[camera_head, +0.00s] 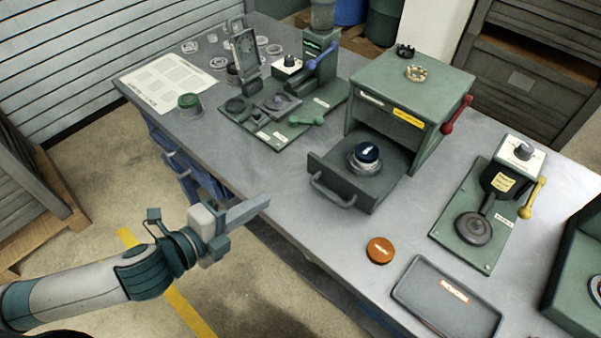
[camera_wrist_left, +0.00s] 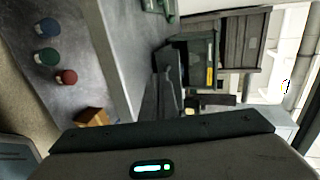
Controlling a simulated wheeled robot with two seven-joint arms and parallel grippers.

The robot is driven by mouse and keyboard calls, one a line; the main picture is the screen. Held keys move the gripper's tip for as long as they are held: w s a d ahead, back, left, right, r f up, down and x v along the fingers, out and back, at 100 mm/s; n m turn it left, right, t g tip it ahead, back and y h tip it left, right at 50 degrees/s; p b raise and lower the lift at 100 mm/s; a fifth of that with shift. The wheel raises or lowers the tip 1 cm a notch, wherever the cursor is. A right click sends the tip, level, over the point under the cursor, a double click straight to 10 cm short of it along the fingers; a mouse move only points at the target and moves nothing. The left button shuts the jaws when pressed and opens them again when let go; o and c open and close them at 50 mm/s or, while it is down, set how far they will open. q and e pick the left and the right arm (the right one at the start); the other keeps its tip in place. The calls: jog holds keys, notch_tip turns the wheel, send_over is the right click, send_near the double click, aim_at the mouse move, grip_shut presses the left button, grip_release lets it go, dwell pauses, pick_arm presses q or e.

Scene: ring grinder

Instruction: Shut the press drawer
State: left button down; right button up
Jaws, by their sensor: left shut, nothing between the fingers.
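The press (camera_head: 412,95) is a green box with a yellow label and a red lever on its right side. Its drawer (camera_head: 335,172) is pulled out at the front, with a bar handle (camera_head: 332,196) on its front face. A round silver piece with a dark blue top (camera_head: 367,155) sits in the drawer. The press also shows turned sideways in the left wrist view (camera_wrist_left: 200,62). My right gripper is in neither view.
A green fixture with a blue lever (camera_head: 318,60) stands left of the press. A station with a yellow lever (camera_head: 490,200) stands to the right. An orange disc (camera_head: 380,250) and a dark tray (camera_head: 446,298) lie near the front edge. The tabletop left of the drawer is clear.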

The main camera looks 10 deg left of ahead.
aim_at(312, 168)
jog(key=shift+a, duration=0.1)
